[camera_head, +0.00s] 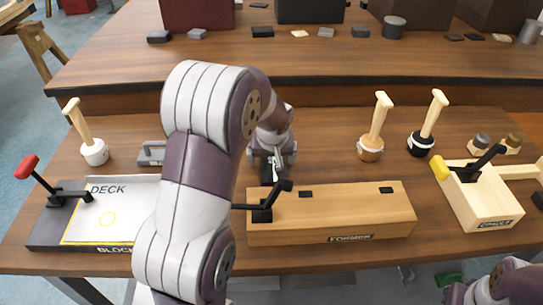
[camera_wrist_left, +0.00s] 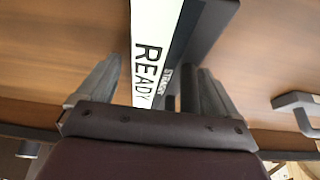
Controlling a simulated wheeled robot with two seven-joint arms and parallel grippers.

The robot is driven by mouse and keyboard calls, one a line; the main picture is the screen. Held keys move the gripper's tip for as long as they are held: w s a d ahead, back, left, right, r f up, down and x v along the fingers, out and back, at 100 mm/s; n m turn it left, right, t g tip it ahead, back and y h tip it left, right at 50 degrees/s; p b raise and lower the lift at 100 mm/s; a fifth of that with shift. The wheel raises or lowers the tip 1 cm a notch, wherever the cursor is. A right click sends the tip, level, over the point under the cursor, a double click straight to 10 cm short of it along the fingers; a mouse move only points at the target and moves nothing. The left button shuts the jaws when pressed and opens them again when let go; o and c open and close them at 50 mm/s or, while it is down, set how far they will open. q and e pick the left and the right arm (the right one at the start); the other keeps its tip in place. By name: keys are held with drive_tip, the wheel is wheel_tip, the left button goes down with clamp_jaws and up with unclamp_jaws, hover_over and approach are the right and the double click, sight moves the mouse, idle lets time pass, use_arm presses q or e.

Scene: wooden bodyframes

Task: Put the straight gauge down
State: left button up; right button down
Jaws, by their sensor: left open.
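My left gripper (camera_head: 272,172) points down over the table behind the long wooden FORMER block (camera_head: 330,215). In the left wrist view its two fingers (camera_wrist_left: 150,88) are open and apart. Between them shows a white strip (camera_wrist_left: 155,40) lettered READY, beside a dark bar (camera_wrist_left: 205,40) with small lettering that seems to read STRAIGHT. I cannot tell for sure which piece is the straight gauge. A grey handled piece (camera_wrist_left: 300,108) lies to the right in that view, clear of the fingers. A grey handled piece (camera_head: 150,153) also shows left of my arm in the head view. My right gripper is out of frame.
The DECK board (camera_head: 110,215) with a red-knobbed lever is at left. A wooden box (camera_head: 487,205) with a lever clamp is at right. Wooden-handled tools (camera_head: 371,140) stand behind the FORMER block. My left arm hides part of the table.

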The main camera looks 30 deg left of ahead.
use_arm(q)
drive_tip(key=p+v, duration=0.2)
drive_tip(key=v, duration=1)
drive_tip(key=shift+r, duration=0.2)
